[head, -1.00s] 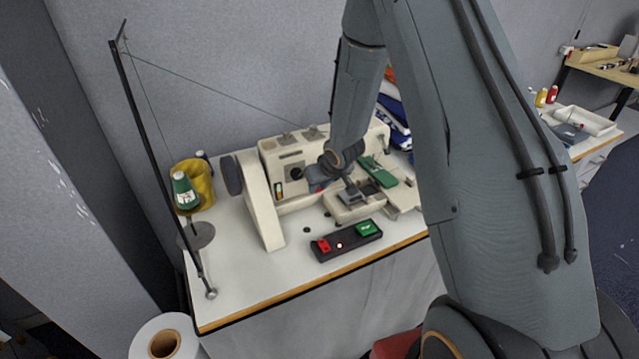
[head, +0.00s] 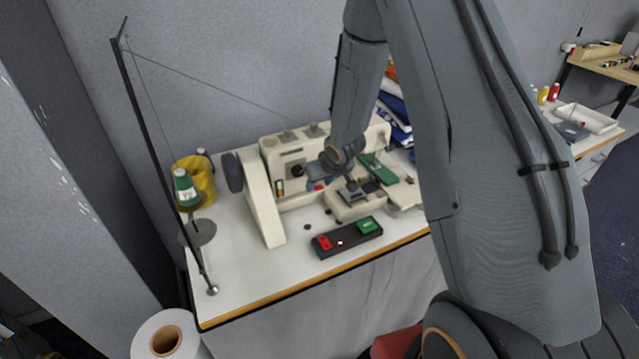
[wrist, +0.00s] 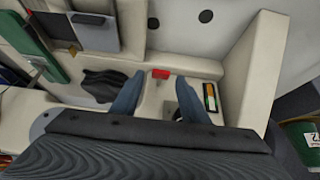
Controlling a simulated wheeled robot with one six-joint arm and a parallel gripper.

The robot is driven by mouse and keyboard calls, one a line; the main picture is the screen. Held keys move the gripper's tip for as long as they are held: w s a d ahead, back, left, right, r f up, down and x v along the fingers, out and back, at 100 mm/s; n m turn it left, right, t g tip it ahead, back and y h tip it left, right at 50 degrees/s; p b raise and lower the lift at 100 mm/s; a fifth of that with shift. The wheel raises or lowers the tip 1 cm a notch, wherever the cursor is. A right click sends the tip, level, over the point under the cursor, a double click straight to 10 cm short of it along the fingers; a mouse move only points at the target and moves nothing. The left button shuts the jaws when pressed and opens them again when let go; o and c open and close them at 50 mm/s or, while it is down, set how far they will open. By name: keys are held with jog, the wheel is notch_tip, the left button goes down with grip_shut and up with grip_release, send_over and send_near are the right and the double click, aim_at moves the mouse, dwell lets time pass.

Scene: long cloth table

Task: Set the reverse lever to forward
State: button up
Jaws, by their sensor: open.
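The cream sewing machine (head: 268,205) stands on the white table. A small red-tipped lever (head: 319,187), which I take to be the reverse lever, is low on its front. In the wrist view the red tip (wrist: 160,74) shows between and just beyond my two blue-grey fingers. My gripper (head: 314,178) is at the machine's front, just above the red tip in the head view. In the wrist view my gripper (wrist: 159,94) is open with a gap around the lever's cream stem. I cannot tell whether either finger touches it. The lever's setting is unclear.
A black switch box (head: 346,239) with red and green buttons lies in front of the machine. A green strip (head: 378,168) is to the right. A thread stand (head: 160,150) and yellow pot (head: 205,185) are at the left.

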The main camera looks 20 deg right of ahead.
jog(key=v, duration=0.7)
jog(key=shift+s+r, duration=0.2)
jog(key=shift+r, duration=0.05)
jog(key=shift+d+b, duration=0.1)
jog(key=shift+b, duration=0.2)
jog(key=s+a+m+g+h+b, duration=0.1)
jog(key=s+g+b, duration=0.3)
jog(key=s, duration=1.8)
jog(key=m+b, duration=0.1)
jog(key=b, duration=0.4)
jog(key=shift+s+a+r+g+b, duration=0.15)
jog(key=shift+s+a+g+b, duration=0.1)
jog(key=shift+s+g+b, duration=0.15)
